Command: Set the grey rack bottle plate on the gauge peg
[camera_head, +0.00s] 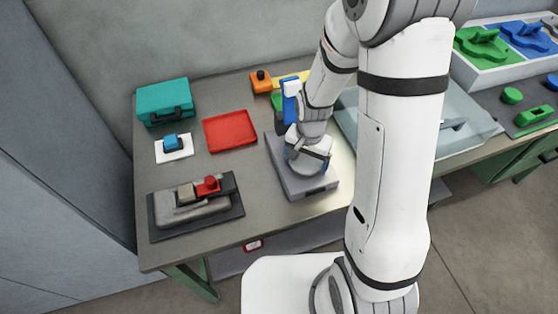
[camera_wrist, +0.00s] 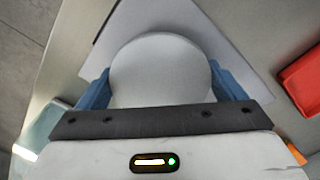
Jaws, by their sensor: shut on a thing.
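The grey bottle plate (camera_wrist: 160,68), a pale round disc, fills the space between the blue fingers of my gripper (camera_wrist: 162,88) in the wrist view. The fingers are shut on its sides. In the head view my gripper (camera_head: 308,160) is over the grey gauge base (camera_head: 314,186), which has a blue and white upright at its back. The gauge base also shows beneath the disc in the wrist view (camera_wrist: 105,48). The gauge peg is hidden by the disc and gripper. I cannot tell whether the plate touches the base.
A red tray (camera_head: 230,131), a white pad with a blue block (camera_head: 173,142), and a teal case (camera_head: 164,101) are left of the gauge. A dark-based fixture with a red knob (camera_head: 196,204) sits front left. A clear-walled bin (camera_head: 470,126) is right, partly behind my arm.

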